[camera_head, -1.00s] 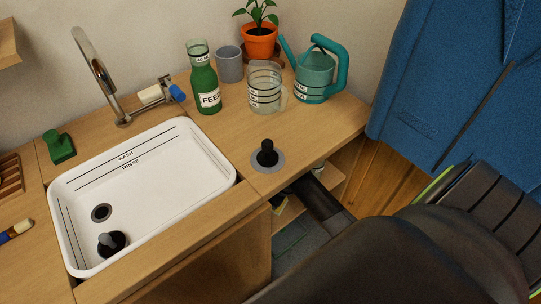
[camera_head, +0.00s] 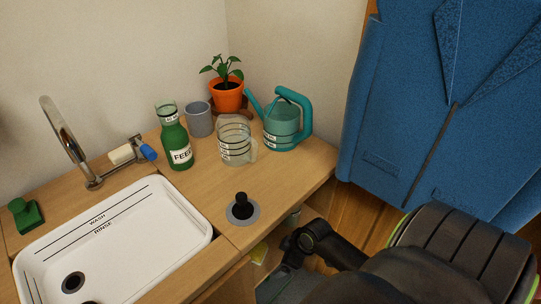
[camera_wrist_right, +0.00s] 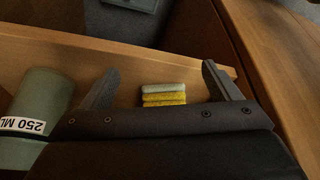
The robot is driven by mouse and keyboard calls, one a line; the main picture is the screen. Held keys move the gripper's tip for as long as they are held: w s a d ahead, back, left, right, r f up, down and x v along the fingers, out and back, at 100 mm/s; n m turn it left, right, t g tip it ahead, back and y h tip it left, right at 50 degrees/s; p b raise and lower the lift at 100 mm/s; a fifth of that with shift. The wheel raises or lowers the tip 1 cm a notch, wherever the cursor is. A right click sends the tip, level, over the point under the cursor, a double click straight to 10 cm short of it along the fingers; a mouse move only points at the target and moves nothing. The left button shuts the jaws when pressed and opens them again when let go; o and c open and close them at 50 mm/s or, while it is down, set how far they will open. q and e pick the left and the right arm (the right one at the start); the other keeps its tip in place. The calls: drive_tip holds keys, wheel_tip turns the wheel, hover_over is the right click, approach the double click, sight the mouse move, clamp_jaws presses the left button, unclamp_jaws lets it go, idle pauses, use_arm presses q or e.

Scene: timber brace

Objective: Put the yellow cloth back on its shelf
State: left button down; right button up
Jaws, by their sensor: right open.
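A small stack of yellow layers with one pale grey layer, which looks like the folded yellow cloth (camera_wrist_right: 164,99), lies on a wooden surface in the right wrist view. My right gripper (camera_wrist_right: 160,69) is open, with a finger to each side of the stack and gaps between. It does not grip the stack. In the head view a small yellow patch (camera_head: 259,252) shows low under the counter edge, beside my dark right arm; I cannot tell if it is the same cloth. My right fingertips are not clear there. My left gripper is not in view.
A green container marked 250 ML (camera_wrist_right: 38,98) stands close left of my right gripper. The counter (camera_head: 215,205) overhangs the shelf space and holds a white sink (camera_head: 140,262), a green bottle (camera_head: 176,145), a jug (camera_head: 236,148) and a teal watering can (camera_head: 283,127). A blue jacket (camera_head: 400,120) hangs at right.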

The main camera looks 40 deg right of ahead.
drive_tip(key=shift+s+d, duration=0.2)
drive_tip(key=shift+s, duration=0.25)
drive_tip(key=s+f+m+g+h, duration=0.1)
drive_tip(key=s+f+m, duration=0.1)
drive_tip(key=s+f, duration=0.5)
drive_tip(key=s+f+m+g+h, duration=0.1)
drive_tip(key=s+f+m, duration=0.3)
drive_tip(key=f, duration=0.6)
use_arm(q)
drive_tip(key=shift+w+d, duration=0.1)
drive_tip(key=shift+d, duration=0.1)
use_arm(e)
drive_tip(key=s+a+f, duration=0.1)
drive_tip(key=s+f, duration=0.2)
drive_tip(key=s, duration=0.3)
drive_tip(key=s+a+f+g+h, duration=0.1)
drive_tip(key=s+a+f, duration=0.1)
drive_tip(key=s+f, duration=0.2)
drive_tip(key=s, duration=0.3)
drive_tip(key=shift+a, duration=0.15)
